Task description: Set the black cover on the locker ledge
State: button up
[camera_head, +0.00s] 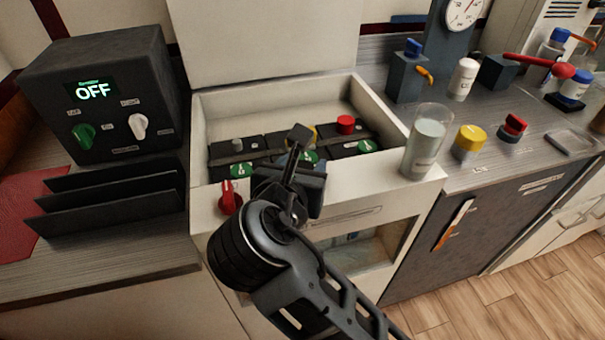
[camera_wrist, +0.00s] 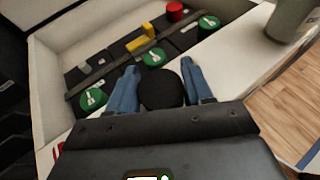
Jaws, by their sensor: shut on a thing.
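My gripper (camera_wrist: 160,84) is shut on a round black cover (camera_wrist: 160,88), which sits between its two blue fingers in the wrist view. In the head view my gripper (camera_head: 290,178) is over the front of an open white locker (camera_head: 197,122), and I cannot pick out the cover there. The locker's pale front ledge (camera_head: 365,185) runs below and to the right of my gripper. I cannot tell whether the cover touches anything below it.
Inside the locker are black blocks with green discs (camera_head: 368,146), a red knob (camera_head: 346,124) and a yellow piece (camera_wrist: 140,43). A red switch handle (camera_head: 230,197) and a clear cup (camera_head: 427,140) flank the ledge. A dark OFF box (camera_head: 100,95) stands left.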

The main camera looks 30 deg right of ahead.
jog(key=shift+f, duration=0.8)
jog(key=o, duration=1)
jog(key=v, duration=1.2)
jog(key=shift+r+p, duration=0.1)
jog(key=shift+p, duration=0.3)
